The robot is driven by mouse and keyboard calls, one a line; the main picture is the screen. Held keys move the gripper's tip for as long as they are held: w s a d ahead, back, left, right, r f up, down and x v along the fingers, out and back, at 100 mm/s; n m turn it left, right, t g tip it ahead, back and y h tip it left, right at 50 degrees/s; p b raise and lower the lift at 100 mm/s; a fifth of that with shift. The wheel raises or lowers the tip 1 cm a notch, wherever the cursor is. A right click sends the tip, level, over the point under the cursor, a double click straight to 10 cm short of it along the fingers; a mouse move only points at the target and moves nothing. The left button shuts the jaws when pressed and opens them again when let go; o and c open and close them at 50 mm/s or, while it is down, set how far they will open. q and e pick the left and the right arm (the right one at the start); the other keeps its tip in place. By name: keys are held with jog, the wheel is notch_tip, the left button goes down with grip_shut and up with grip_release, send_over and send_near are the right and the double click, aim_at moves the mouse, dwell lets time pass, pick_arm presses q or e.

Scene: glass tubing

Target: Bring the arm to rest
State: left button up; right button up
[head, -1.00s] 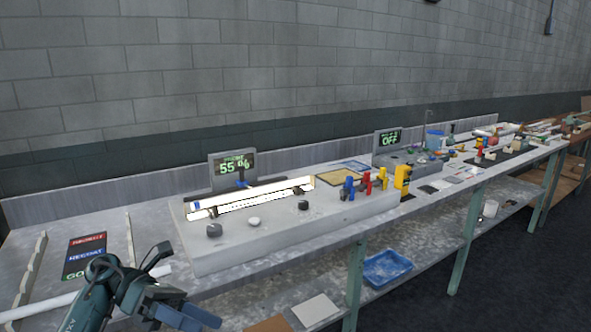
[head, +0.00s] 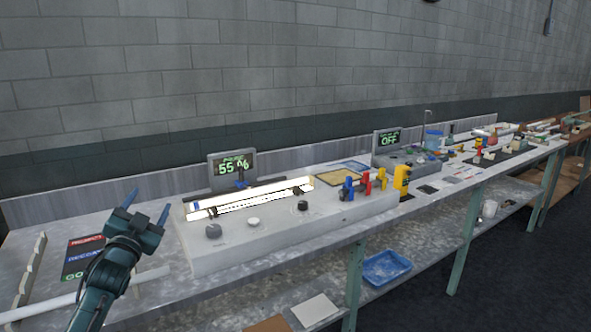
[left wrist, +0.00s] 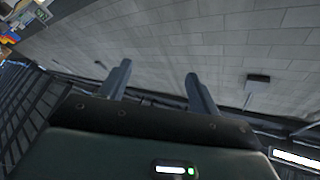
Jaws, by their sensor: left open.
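My left gripper (head: 146,202) is open and empty in the head view. It is raised in front of the bench's left end, with its fingers pointing up and away. It appears just left of the grey burner unit (head: 230,255), with no visible contact. In the left wrist view the two fingers (left wrist: 158,82) stand apart with nothing between them, and the wall fills the view beyond. My right gripper is in neither view.
A white tube (head: 60,307) lies on the bench, partly behind my left arm. A dark sign card (head: 80,262) and a notched rack (head: 30,268) are at the left. A display reading 55 % (head: 232,168) stands behind the burner unit. A blue tray (head: 386,267) is on the lower shelf.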

pick_arm(q)
notch_tip(320, 180, down, 7)
jog(key=a+n+g+y, duration=0.2)
jog(key=n+g, duration=0.3)
jog(key=s+d+f+m+g+h, duration=0.1)
jog(key=s+d+f, duration=0.45)
jog(key=f, duration=0.25)
jog(key=s+d+f+g+h, duration=0.1)
jog(key=s+d+f+h, duration=0.1)
jog(key=s+d+f, duration=0.5)
jog(key=s+d+f+g, duration=0.1)
jog(key=s+d+f, duration=0.2)
jog(key=s, duration=0.5)
jog(key=s+d+f+g+h, duration=0.1)
jog(key=s+f, duration=0.3)
jog(key=s, duration=0.5)
jog(key=s+d+f+g+h, duration=0.1)
jog(key=s+d+f, duration=0.3)
jog(key=s, duration=0.5)
jog(key=shift+s+d+g, duration=0.25)
jog(key=shift+d+g, duration=0.05)
jog(key=shift+g, duration=0.1)
